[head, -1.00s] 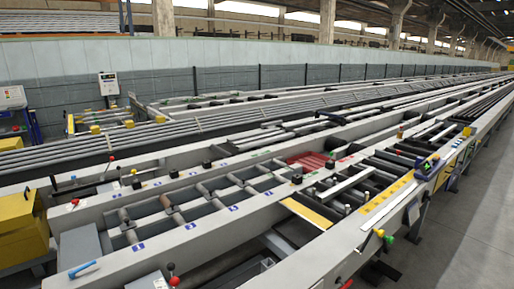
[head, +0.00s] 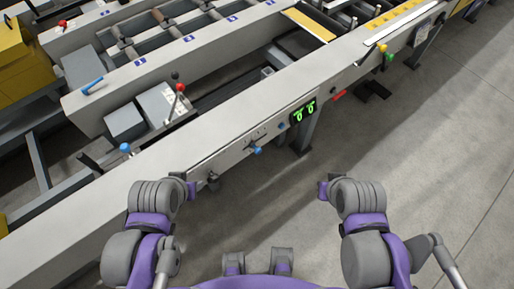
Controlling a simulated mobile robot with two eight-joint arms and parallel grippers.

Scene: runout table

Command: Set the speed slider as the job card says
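On the front face of the long grey table, a blue knob (head: 257,150) sticks out beside a small marked panel; it may be the speed slider. A dark display (head: 303,111) with green figures is to its right, its figures too small to read surely. A pale card-like plate (head: 421,34) hangs on the front face at the upper right; its print is unreadable, and I cannot tell if it is the job card. My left gripper (head: 191,189) is near the table front, left of the knob. My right gripper (head: 323,190) is over the floor. Neither gripper's fingers show clearly.
A black knob (head: 213,182), a small blue button (head: 281,126) and a red handle (head: 338,95) are along the front. Yellow and green knobs (head: 385,52) are farther right. Levers with blue (head: 125,148) and red tops stand behind the beam. The floor at right is clear.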

